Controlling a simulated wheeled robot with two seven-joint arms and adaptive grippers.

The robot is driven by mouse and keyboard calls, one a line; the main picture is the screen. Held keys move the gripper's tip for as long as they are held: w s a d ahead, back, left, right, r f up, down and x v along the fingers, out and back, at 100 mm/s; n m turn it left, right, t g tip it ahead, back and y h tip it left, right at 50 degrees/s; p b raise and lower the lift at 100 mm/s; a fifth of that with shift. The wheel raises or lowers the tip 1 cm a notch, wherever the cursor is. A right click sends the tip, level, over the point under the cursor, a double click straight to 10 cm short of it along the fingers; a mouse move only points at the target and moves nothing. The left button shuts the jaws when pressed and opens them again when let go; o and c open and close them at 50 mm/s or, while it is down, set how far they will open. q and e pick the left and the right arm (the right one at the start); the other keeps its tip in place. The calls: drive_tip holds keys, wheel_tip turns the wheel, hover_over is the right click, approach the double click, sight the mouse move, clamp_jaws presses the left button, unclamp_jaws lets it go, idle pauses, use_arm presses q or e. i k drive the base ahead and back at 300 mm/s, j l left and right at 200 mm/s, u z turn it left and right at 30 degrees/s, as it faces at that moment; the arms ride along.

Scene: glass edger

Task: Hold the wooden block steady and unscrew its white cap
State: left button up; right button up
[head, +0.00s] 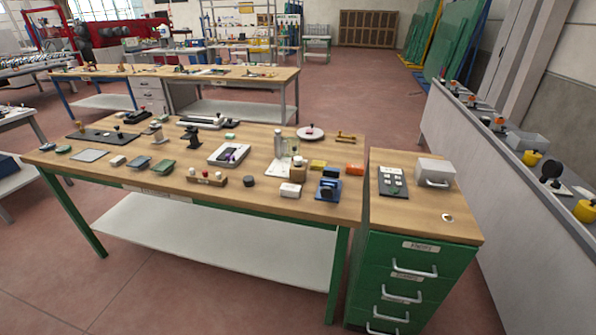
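A small wooden block (207,179) lies near the front edge of the wooden workbench (255,205). Several small caps stand in a row on its top; one looks red and at least one looks white (218,175). They are too small to tell whether they are screwed down. Neither of my grippers is in view, and nothing touches the block.
A black round piece (249,182) sits just right of the block, and a green piece (163,167) lies to its left. A white tray (229,155) is behind it. A green drawer cabinet (408,255) adjoins the bench's right end.

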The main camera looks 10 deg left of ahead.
sight(297, 174)
drive_tip(key=i+j+z, duration=0.15)
drive_tip(key=j, duration=0.35)
drive_tip(key=i+j+z, duration=0.15)
drive_tip(key=j, duration=0.35)
drive_tip(key=j+z, duration=0.15)
drive_tip(key=j, duration=0.35)
drive_tip(key=i+j+z, duration=0.15)
drive_tip(key=j, duration=0.4)
